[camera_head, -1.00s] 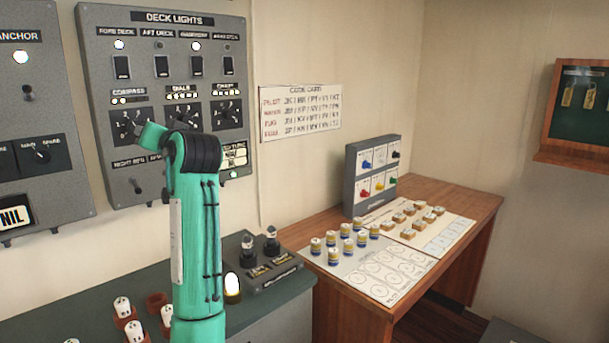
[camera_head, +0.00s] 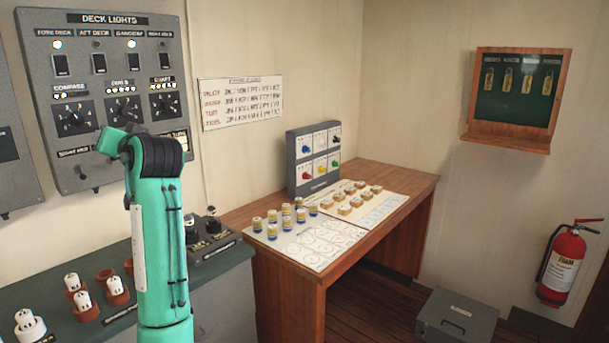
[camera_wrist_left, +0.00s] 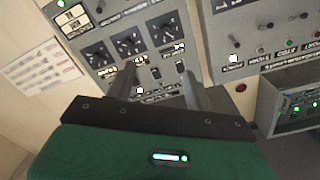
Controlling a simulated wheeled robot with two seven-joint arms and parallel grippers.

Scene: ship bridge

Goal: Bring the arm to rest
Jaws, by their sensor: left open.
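My left arm stands upright in the head view, a green link with a black joint at its top, in front of the deck lights panel (camera_head: 110,95). Its gripper is hidden from the head camera. In the left wrist view my left gripper (camera_wrist_left: 158,82) has its two grey fingers apart with nothing between them. The fingers point toward the grey panel (camera_wrist_left: 130,45), which shows tilted, with knobs and switches; no contact is visible. My right gripper is in neither view.
A green counter (camera_head: 95,318) holds several white pieces. A wooden desk (camera_head: 415,184) bears cards, small jars and a grey box (camera_head: 308,176). A key cabinet (camera_head: 508,135) hangs on the back wall. A grey floor case (camera_head: 456,318) and an extinguisher (camera_head: 563,266) stand at right.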

